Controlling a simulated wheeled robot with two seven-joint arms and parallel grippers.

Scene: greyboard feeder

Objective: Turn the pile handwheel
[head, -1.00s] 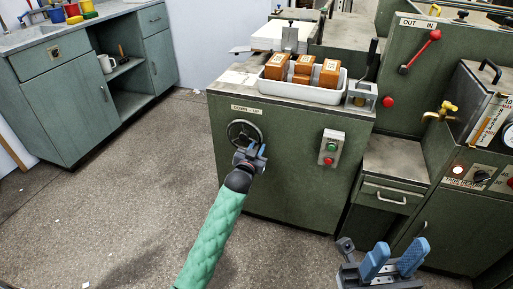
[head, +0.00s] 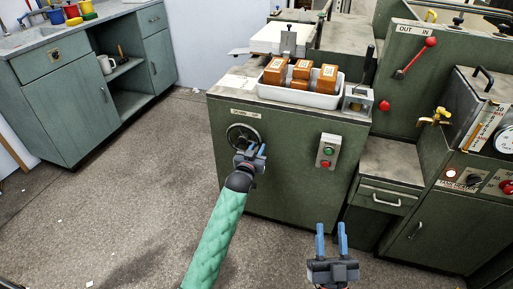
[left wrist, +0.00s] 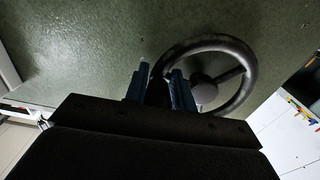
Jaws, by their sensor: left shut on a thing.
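The pile handwheel (head: 239,130) is a dark spoked wheel on the front of the green cabinet, under a small label plate. My left gripper (head: 251,151) is at the wheel's lower right rim. In the left wrist view the handwheel (left wrist: 246,68) is large, and the blue fingers of my left gripper (left wrist: 160,88) are shut around a dark part at its left rim. Whether that part is the rim or a handle is hard to tell. My right gripper (head: 331,236) is at the bottom of the head view, its blue fingers apart and empty.
A white tray (head: 296,98) with orange-brown boxes (head: 301,70) stands on the cabinet top. A green and red button box (head: 327,151) is on the cabinet front, right of the wheel. A drawer unit (head: 387,190) stands to the right.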

